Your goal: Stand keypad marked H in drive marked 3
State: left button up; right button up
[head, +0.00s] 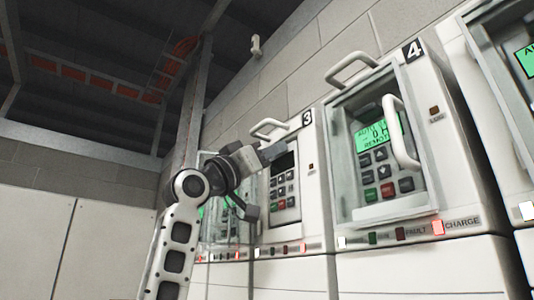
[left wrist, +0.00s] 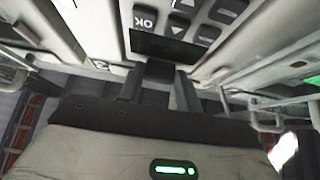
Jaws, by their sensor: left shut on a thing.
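Drive marked 3 (head: 312,170) stands in the middle of the head view. A keypad (head: 285,192) with arrow, red and green keys shows in its front opening, roughly upright. My left gripper (head: 273,152) is at the top of this keypad and hides part of it. In the left wrist view the keypad (left wrist: 205,15) is close ahead, with an OK key and a dark, unlit screen. My left gripper (left wrist: 158,88) is shut on a dark piece at the keypad's screen end. The H mark does not show, and the keypad's seating is hidden. My right gripper is not in view.
Drive marked 4 (head: 455,195) stands to the right, holding a keypad (head: 380,155) with a lit green screen. Its pale handle (head: 400,130) juts out. A clear panel (head: 218,205) stands left of drive 3. Pale cabinets (head: 100,250) line the left.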

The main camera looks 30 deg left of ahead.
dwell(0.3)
pick_arm(q)
jog(key=shift+f+b, duration=1.1)
jog(key=shift+f, duration=0.25)
jog(key=o, duration=1)
